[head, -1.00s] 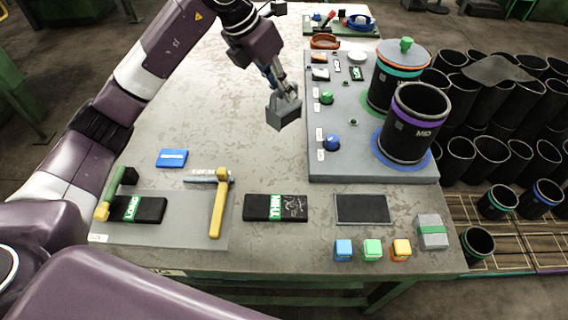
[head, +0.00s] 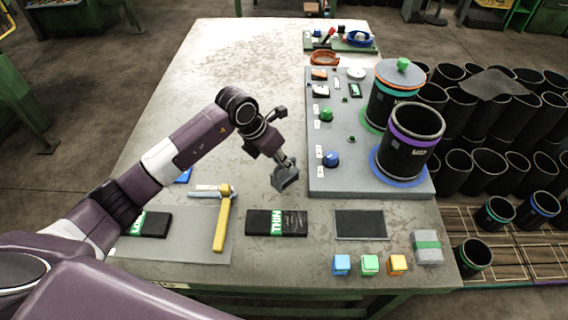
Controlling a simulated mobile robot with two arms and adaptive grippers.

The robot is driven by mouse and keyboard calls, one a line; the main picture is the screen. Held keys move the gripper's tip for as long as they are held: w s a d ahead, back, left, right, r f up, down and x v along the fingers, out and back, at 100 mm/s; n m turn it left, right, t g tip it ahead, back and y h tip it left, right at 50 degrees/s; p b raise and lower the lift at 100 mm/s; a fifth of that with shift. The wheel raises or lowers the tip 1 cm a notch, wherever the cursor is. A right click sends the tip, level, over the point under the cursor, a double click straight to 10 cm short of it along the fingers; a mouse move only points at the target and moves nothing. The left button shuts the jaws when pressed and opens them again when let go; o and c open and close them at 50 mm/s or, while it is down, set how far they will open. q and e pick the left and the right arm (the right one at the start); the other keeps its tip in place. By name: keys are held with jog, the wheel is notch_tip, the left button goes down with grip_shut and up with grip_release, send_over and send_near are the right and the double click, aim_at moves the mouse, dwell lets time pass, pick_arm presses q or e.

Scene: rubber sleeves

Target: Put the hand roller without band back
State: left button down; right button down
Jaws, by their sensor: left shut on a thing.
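My left gripper (head: 284,163) is shut on a grey blocky piece (head: 286,181). It holds the piece above the table, left of the grey board's near corner; I cannot tell whether this is the hand roller without band. A yellow-handled tool (head: 221,225) with a pale grey head lies on the grey mat (head: 190,245). A grey block with a green band (head: 427,247) stands at the near right. My right gripper is not in view.
A black "THIN" pack (head: 262,222) and a dark flat pad (head: 360,225) lie near the front edge, with several coloured blocks (head: 369,265). Tall black sleeves (head: 405,145) stand on the grey board (head: 325,185). The table's far left (head: 225,60) is clear.

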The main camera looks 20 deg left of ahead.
pick_arm(q)
jog(key=shift+f, duration=0.6)
jog(key=c, duration=2.5)
grip_release()
jog(key=shift+f, duration=0.15)
jog(key=o, duration=0.5)
jog(key=shift+r, duration=0.25)
jog(key=b+v, duration=0.2)
jog(key=v, duration=1)
jog(key=shift+f, duration=0.1)
